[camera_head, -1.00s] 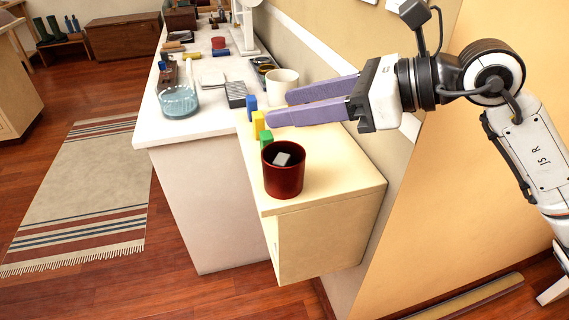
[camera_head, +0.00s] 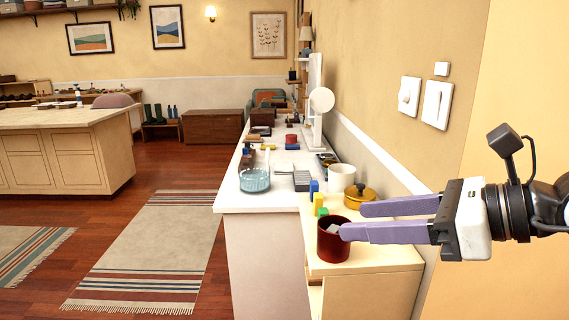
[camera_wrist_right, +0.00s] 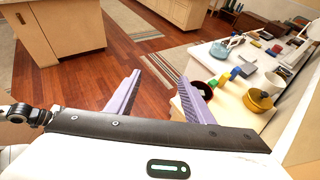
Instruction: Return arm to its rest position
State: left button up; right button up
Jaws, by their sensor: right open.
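My right gripper (camera_head: 352,220) reaches in from the right in the head view, with its two purple fingers apart and nothing between them. In that view the fingers overlap the dark red cup (camera_head: 333,248) and the space beside it; I cannot tell the exact gap. The right wrist view also shows the open fingers (camera_wrist_right: 159,77), over floor and the cabinet's edge. A small grey piece (camera_head: 334,229) shows in the cup's mouth. My left gripper is not in view.
The cup stands on a pale wooden cabinet (camera_head: 375,257) by blue, yellow and green blocks (camera_head: 319,200), a white mug (camera_head: 341,177) and a yellow lidded pot (camera_head: 360,195). A white counter (camera_head: 230,197) adjoins it. Wall switches (camera_head: 437,104) are at right. Open floor lies left.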

jog(key=s+a+r+m+y+p, duration=0.1)
jog(key=s+a+m+y+p, duration=0.2)
jog(key=a+m+y, duration=0.4)
jog(key=w+d+f+m+t+h+p, duration=0.15)
jog(key=d+f+m+t+h, duration=0.4)
jog(key=f+m, duration=0.7)
jog(key=d+f+m+t+h+p, duration=0.4)
jog(key=f+m+h, duration=0.35)
jog(key=m, duration=0.95)
pick_arm(q)
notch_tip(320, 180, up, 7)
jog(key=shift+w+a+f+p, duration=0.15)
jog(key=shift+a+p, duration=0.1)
jog(key=shift+p, duration=0.05)
pick_arm(e)
jog(key=s+f+m+g+h, duration=0.2)
jog(key=s+f+m+g, duration=0.6)
jog(key=s+f, duration=1)
notch_tip(320, 180, down, 4)
jog(key=shift+d+r+g, duration=0.25)
jog(key=shift+d+g, duration=0.1)
jog(key=shift+g, duration=0.1)
